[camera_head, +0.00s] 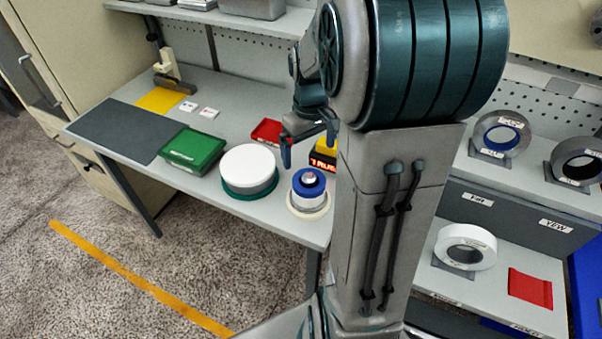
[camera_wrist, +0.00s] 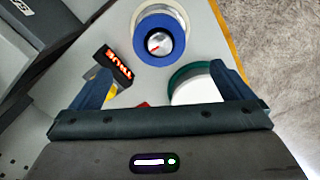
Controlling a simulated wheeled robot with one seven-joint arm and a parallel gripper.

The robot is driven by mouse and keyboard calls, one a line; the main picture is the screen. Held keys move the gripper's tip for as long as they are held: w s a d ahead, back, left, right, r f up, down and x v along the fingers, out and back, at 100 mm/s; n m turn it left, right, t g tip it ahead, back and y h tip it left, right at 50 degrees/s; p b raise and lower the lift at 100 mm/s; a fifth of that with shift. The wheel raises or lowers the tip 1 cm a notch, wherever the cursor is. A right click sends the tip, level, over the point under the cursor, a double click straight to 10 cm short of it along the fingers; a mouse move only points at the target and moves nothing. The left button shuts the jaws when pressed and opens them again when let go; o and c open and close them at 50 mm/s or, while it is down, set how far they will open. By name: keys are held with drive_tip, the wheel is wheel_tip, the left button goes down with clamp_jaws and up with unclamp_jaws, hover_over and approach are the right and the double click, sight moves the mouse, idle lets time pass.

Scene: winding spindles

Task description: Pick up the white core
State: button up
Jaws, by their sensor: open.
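A white ring-shaped core (camera_head: 465,247) with a label stands in a grey cradle on the lower right shelf; it is not seen in the wrist view. A thick white disc (camera_head: 248,166) lies on a green base on the table, and its edge shows in the wrist view (camera_wrist: 195,90). A spindle with a blue ring (camera_head: 309,182) stands on a pale round base to its right; it also shows in the wrist view (camera_wrist: 160,40). My gripper (camera_head: 309,146) is open and empty above the table, near the spindle and disc. Its two fingers show in the wrist view (camera_wrist: 163,82).
A yellow-black box with a red display (camera_head: 323,158) and a red tray (camera_head: 268,131) are near my gripper. A green box (camera_head: 194,149) and dark mat (camera_head: 125,130) lie left. Grey reels (camera_head: 502,134) stand on the upper right shelf, a red piece (camera_head: 530,289) below. My arm hides the middle.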

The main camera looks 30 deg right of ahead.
sight(309, 187)
wheel_tip(309, 187, down, 8)
drive_tip(key=shift+d+f, duration=0.1)
drive_tip(key=shift+f, duration=0.15)
drive_tip(key=shift+s+f+p, duration=0.15)
drive_tip(key=shift+f+p, duration=0.7)
drive_tip(key=shift+f, duration=1.8)
drive_tip(key=c, duration=1)
drive_tip(key=shift+c, duration=0.2)
drive_tip(key=shift+r, duration=0.15)
